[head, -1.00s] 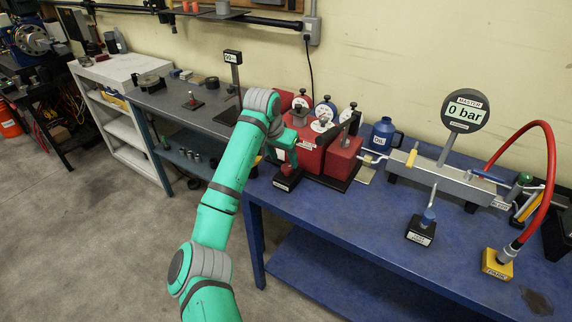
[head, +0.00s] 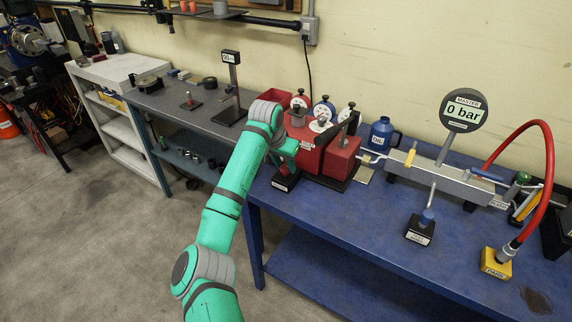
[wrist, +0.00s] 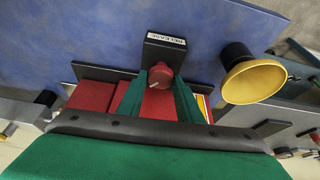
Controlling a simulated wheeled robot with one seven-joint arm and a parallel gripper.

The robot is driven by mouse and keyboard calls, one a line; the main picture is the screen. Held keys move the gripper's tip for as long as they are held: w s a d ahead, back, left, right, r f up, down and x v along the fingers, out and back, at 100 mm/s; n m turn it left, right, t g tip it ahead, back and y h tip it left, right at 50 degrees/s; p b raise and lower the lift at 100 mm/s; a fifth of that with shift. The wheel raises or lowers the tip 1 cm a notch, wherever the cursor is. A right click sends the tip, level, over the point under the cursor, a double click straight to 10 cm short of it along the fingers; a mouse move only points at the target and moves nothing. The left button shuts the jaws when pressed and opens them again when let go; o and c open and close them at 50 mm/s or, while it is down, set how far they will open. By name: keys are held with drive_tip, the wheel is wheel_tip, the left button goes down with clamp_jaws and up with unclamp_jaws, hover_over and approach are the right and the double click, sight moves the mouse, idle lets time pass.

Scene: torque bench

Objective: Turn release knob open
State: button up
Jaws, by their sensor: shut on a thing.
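The release knob (wrist: 155,84) is a round red knob with a pale mark on its face. It stands on a black block with a white RELEASE label (wrist: 166,39). In the head view the block (head: 285,183) sits at the blue bench's left front, before the red machine. My gripper (wrist: 160,78) has one green finger on each side of the knob and is shut on it. In the head view my gripper (head: 286,158) comes down over the knob and mostly hides it.
The red machine (head: 310,150) with dials stands just behind the knob. A MASTER gauge (head: 463,110) reading 0 bar, a FINE block (head: 420,231) and a yellow block (head: 497,263) with a red hose are to the right. The bench front between is clear.

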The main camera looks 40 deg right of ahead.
drive_tip(key=shift+a+n, duration=0.1)
drive_tip(key=shift+n, duration=0.2)
drive_tip(key=n, duration=0.1)
drive_tip(key=n+t, duration=0.1)
drive_tip(key=shift+s+n+y, duration=0.2)
drive_tip(key=shift+n+y, duration=0.1)
drive_tip(key=shift+y, duration=0.1)
drive_tip(key=n, duration=0.2)
drive_tip(key=shift+s+n+t+y, duration=0.1)
drive_tip(key=shift+n+t+y, duration=0.2)
drive_tip(key=shift+n+y, duration=0.1)
drive_tip(key=shift+d+n, duration=0.2)
drive_tip(key=shift+n, duration=0.6)
drive_tip(key=shift+y, duration=0.3)
drive_tip(key=shift+t, duration=0.3)
drive_tip(key=o, duration=1)
drive_tip(key=shift+r, duration=0.1)
